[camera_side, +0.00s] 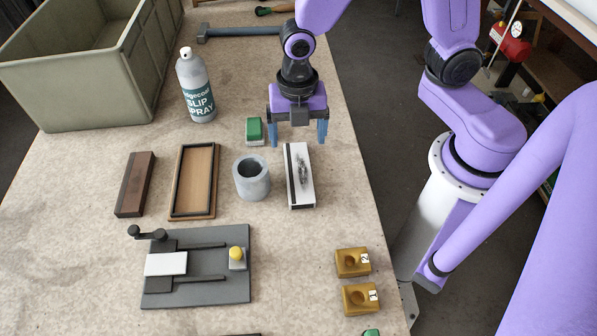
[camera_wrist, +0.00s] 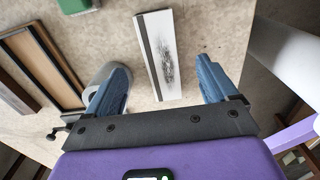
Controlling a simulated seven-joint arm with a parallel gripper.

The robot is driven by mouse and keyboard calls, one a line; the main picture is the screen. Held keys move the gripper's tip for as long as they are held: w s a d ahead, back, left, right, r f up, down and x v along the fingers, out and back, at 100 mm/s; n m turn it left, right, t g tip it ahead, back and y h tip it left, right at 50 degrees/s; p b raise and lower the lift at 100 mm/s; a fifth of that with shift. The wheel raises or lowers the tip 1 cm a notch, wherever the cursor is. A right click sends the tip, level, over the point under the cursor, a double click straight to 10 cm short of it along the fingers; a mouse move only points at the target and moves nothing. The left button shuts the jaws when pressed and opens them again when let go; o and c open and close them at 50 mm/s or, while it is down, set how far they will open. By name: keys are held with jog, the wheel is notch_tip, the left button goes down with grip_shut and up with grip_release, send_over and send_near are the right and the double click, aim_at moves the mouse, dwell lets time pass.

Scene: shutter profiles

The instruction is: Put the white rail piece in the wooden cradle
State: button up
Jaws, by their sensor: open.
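The white rail piece (camera_side: 306,190) lies flat on the bench, with a black strip along its left edge and a dark grey smudge on top. My gripper (camera_side: 298,141) is open and empty, with its blue fingers near the piece's far end. In the wrist view the white rail piece (camera_wrist: 154,34) shows between the fingers of my gripper (camera_wrist: 165,82), touching neither. The wooden cradle appears to be the shallow wooden tray (camera_side: 195,180) with a dark rim, lying empty left of the piece. Part of the tray (camera_wrist: 40,65) shows in the wrist view.
A grey cup (camera_side: 251,178) stands between tray and rail piece. A green-topped block (camera_side: 254,131) is behind it. A brown bar (camera_side: 135,184), spray bottle (camera_side: 196,88) and large bin (camera_side: 85,95) are leftward. A grey jig (camera_side: 205,290) and two wooden blocks (camera_side: 352,262) are in front.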

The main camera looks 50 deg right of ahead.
aim_at(297, 161)
jog(key=shift+a+f, duration=0.1)
jog(key=shift+f, duration=3.55)
jog(key=c, duration=1.3)
jog(key=shift+o, duration=0.2)
